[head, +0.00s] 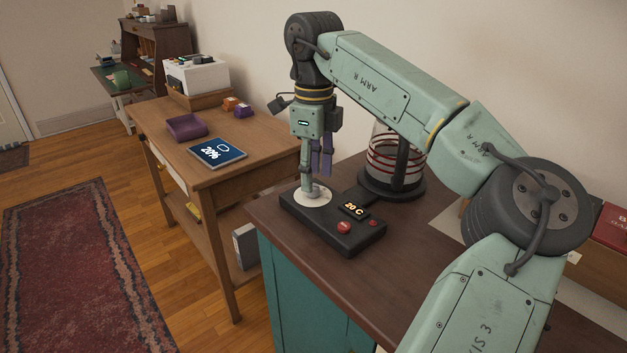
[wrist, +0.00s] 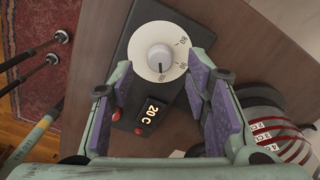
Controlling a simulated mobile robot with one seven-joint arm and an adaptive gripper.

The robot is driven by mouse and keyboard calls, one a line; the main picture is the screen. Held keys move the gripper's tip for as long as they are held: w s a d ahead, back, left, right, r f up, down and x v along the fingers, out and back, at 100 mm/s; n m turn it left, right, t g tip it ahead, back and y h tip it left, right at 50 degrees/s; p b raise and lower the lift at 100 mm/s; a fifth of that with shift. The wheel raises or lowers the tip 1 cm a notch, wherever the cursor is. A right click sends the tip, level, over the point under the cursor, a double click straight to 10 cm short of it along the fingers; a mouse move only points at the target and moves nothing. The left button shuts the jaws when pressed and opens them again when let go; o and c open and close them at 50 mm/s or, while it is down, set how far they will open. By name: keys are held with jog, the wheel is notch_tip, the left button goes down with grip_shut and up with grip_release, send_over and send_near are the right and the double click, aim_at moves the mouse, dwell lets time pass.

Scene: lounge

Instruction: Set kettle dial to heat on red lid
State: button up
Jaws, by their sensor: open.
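The kettle dial (head: 313,196) is a white disc with a small grey knob, set in a black control box (head: 343,240) on the dark counter. In the wrist view the dial (wrist: 147,43) shows numbers around its rim; 80 is readable. The display (head: 354,210) reads 20 C. The glass kettle (head: 383,160) with red stripes stands behind the box on a black base, partly hidden by my arm; I cannot see its lid. My gripper (head: 315,174) is open, pointing down over the dial. In the wrist view the knob lies between the line of the two purple-padded fingers (wrist: 159,76); contact cannot be told.
A red button (head: 344,228) and a smaller red spot (head: 375,222) are on the box. A red box (head: 611,228) is at the far right.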

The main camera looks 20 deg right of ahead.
jog(key=shift+f, duration=1.3)
jog(key=shift+c, duration=0.5)
grip_shut()
